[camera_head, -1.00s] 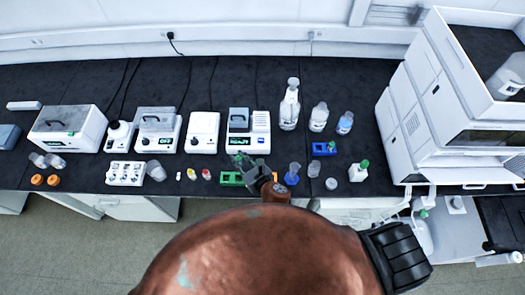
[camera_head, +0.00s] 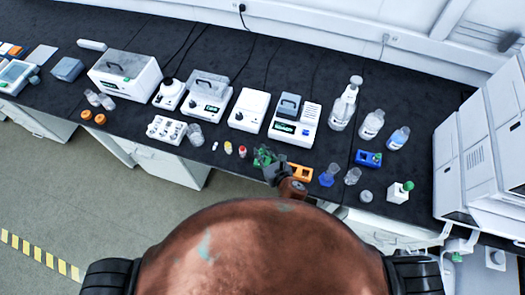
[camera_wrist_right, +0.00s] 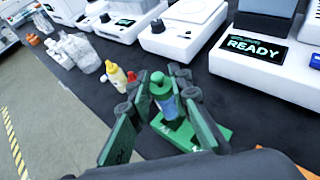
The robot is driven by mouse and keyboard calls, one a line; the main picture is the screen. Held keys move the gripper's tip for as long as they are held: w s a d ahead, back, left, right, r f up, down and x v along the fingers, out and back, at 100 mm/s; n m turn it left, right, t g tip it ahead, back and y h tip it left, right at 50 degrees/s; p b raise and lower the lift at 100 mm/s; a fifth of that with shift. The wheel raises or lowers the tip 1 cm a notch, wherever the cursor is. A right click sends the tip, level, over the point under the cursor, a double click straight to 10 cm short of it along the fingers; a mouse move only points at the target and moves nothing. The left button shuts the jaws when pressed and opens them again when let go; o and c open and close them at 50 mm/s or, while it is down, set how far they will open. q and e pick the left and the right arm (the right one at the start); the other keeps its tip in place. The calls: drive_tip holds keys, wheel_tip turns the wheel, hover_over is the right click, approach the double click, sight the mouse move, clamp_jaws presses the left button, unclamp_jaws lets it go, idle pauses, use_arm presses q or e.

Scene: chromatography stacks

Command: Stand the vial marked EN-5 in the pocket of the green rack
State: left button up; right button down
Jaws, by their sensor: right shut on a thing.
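My right gripper (camera_head: 268,163) is over the front part of the dark bench. In the right wrist view, it is shut on a small vial (camera_wrist_right: 167,104) with a green cap and a pale and blue body. Its marking is not readable. The green rack (camera_wrist_right: 184,139) lies right below the vial, with a dark pocket opening near the vial's lower end. I cannot tell whether the vial's bottom is inside the pocket or above it. In the head view, the gripper covers most of the rack and the vial. My left gripper is not in view.
Yellow-capped (camera_head: 228,148) and red-capped (camera_head: 242,152) vials stand left of the gripper. An orange rack (camera_head: 299,173) and a blue-based flask (camera_head: 328,175) stand close on its right. A white device (camera_wrist_right: 257,62) reading READY is behind the green rack.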

drive_tip(key=shift+f+b, duration=0.45)
drive_tip(key=shift+f, duration=0.15)
drive_tip(key=shift+r+p, duration=0.1)
drive_tip(key=shift+p, duration=0.3)
drive_tip(key=shift+p, duration=0.35)
idle(0.6)
drive_tip(key=shift+f+b, duration=0.75)
drive_tip(key=shift+f, duration=0.5)
drive_tip(key=shift+f, duration=0.25)
